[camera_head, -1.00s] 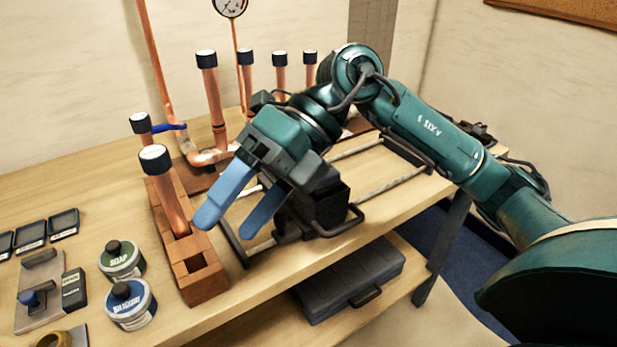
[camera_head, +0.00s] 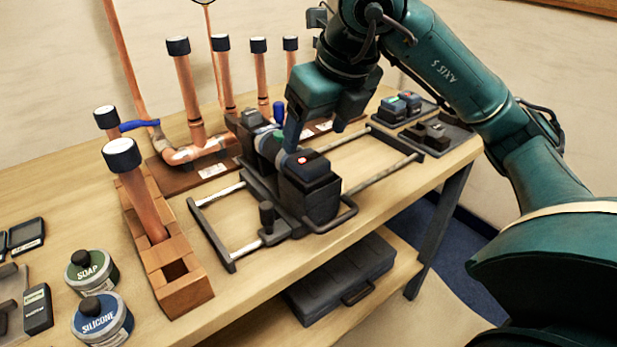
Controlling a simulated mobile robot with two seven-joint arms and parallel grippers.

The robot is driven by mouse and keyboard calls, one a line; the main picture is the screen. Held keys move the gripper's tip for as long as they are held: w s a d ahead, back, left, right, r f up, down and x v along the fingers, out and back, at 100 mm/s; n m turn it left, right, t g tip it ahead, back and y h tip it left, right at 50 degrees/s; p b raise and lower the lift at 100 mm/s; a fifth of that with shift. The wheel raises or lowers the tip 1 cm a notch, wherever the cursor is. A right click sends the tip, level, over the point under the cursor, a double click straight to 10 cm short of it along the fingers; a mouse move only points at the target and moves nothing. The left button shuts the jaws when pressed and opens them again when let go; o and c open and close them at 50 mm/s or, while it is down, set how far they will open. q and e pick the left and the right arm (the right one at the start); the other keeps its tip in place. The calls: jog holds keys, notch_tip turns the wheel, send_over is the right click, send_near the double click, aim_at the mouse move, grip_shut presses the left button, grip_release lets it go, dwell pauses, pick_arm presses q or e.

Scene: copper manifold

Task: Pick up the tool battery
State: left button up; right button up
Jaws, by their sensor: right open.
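A dark battery block (camera_head: 308,168) with a small red light on top sits on the end of a tool (camera_head: 268,147) in the middle of the bench. My right gripper (camera_head: 316,138) is open and points down over the tool, close to the battery block. Its fingers partly hide the tool; I cannot tell whether they touch it. My left gripper is out of view.
The tool stands on a carriage with metal rails (camera_head: 395,172). A dark empty-looking dock (camera_head: 437,134) lies at the right. Capped copper pipes (camera_head: 186,90) rise at the back left. A brick row (camera_head: 181,283), soap tin (camera_head: 92,272) and silicone tin (camera_head: 102,318) stand at the left.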

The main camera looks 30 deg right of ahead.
aim_at(309, 158)
jog(key=x, duration=0.5)
jog(key=shift+d+f, duration=0.2)
jog(key=shift+f, duration=0.15)
jog(key=shift+c, duration=0.2)
jog(key=shift+r, duration=0.1)
jog(key=c, duration=1)
